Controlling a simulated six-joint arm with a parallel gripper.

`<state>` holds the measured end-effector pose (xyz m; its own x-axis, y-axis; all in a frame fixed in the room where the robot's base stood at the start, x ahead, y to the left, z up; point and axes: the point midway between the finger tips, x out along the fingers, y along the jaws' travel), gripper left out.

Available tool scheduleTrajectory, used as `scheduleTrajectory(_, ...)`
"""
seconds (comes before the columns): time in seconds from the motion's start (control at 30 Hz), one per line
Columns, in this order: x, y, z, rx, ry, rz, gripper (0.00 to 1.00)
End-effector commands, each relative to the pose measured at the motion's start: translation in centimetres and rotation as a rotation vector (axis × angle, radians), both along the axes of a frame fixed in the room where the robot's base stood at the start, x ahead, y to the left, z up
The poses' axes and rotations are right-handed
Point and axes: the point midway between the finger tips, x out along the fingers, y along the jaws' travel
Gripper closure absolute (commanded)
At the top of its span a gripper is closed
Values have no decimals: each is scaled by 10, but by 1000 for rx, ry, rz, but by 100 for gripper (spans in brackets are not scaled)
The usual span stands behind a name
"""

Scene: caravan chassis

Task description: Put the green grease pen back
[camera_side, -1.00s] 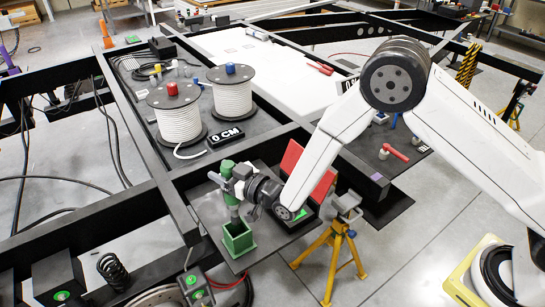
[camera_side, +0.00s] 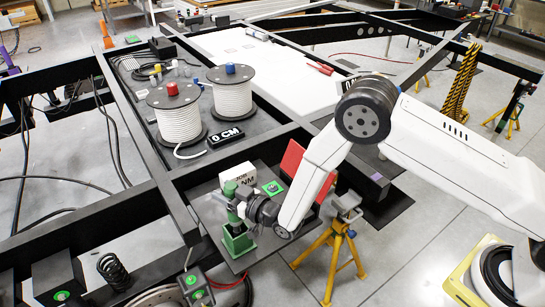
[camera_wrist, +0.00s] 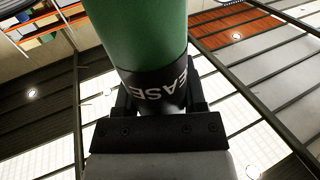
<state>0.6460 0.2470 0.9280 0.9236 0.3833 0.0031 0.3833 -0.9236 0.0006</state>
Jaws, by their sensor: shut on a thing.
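The green grease pen (camera_side: 230,188) stands about upright in my gripper (camera_side: 239,206), which is shut on it. Its lower end is at the mouth of the green square holder (camera_side: 239,243) and appears to be inside it; how deep I cannot tell. In the wrist view the pen's green body (camera_wrist: 140,30) rises from the jaws, with a black band lettered "EASE" just above my gripper (camera_wrist: 158,105).
A white block marked "NM" (camera_side: 238,174) and a green-topped button (camera_side: 272,187) are close behind my gripper. A red panel (camera_side: 292,160) stands to the right. Two cable spools (camera_side: 180,120) and black chassis rails (camera_side: 150,135) lie farther back.

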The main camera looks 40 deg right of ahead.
Motion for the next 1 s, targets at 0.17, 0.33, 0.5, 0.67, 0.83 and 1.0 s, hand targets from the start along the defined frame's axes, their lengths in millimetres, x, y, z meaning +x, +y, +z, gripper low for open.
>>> scheduleTrajectory(0.17, 1, 0, -9, 2, -4, 0, 100)
scheduleTrajectory(0.33, 1, 0, -16, 2, -4, 0, 100)
scheduleTrajectory(0.5, 1, 0, -18, 2, -6, 0, 100)
scheduleTrajectory(0.67, 1, 0, -19, 2, -5, 0, 100)
scheduleTrajectory(0.83, 1, 0, -19, 2, -5, 0, 28)
scheduleTrajectory(1.0, 0, 0, -19, 1, -3, 0, 5)
